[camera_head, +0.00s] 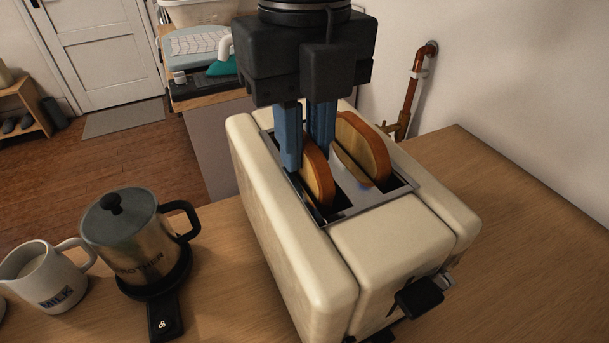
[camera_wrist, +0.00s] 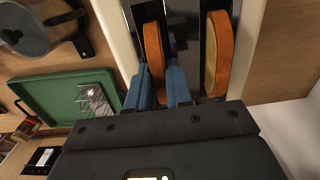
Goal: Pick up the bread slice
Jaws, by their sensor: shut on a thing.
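Two bread slices with brown crusts stand upright in the two slots of a cream toaster (camera_head: 395,240). The left slice (camera_head: 318,178) shows in the wrist view (camera_wrist: 153,55) with its near end between my blue fingers. The right slice (camera_head: 364,150) stands apart from it in the other slot, also in the wrist view (camera_wrist: 217,55). My gripper (camera_head: 306,150) points down over the toaster and is shut on the left slice, with one finger on each side. The slice's lower part is hidden in the slot.
A steel kettle (camera_head: 125,240) and a milk jug (camera_head: 42,275) stand left of the toaster on the wooden counter (camera_head: 230,300). A green tray (camera_wrist: 65,95) shows in the wrist view. A copper pipe (camera_head: 413,90) runs along the back wall. The counter right of the toaster is clear.

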